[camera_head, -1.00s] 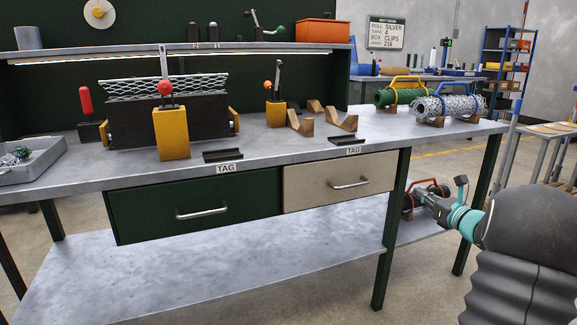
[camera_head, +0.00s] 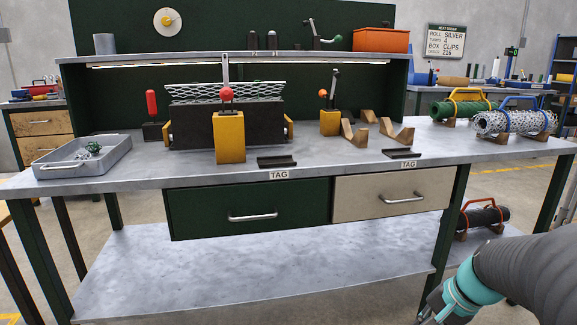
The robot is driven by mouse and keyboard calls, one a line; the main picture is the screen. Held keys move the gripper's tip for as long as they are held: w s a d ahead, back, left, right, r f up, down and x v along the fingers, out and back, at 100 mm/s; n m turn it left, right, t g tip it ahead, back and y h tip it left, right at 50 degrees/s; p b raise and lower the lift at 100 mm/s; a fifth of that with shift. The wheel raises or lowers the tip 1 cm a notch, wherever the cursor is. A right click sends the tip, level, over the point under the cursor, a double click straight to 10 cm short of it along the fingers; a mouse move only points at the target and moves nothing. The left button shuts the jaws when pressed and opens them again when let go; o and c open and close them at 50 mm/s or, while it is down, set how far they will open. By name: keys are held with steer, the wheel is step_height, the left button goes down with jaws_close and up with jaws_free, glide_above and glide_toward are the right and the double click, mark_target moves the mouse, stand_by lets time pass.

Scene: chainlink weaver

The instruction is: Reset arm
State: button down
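My arm (camera_head: 475,290) enters from the lower right corner, a dark ribbed sleeve with a teal ring. The end toward my gripper (camera_head: 432,314) is cut off by the bottom edge, so the fingers do not show clearly. The arm is in front of the workbench (camera_head: 330,172), low at its right front leg, and apart from the things on the bench top. I see nothing held.
On the bench are a weaving fixture (camera_head: 192,122) with yellow posts, a grey tray (camera_head: 70,165), wooden cradles (camera_head: 355,135) and mesh rolls (camera_head: 510,122). The shelf's middle (camera_head: 260,265) is clear.

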steer(key=s+a+r+n+t+h+p, duration=0.1)
steer(key=s+a+r+n+t+h, duration=0.1)
steer(key=s+a+r+n, duration=0.6)
steer(key=s+a+n+h, duration=0.1)
steer(key=s+a+n, duration=0.1)
steer(key=s+a, duration=0.1)
steer(key=shift+s, duration=0.8)
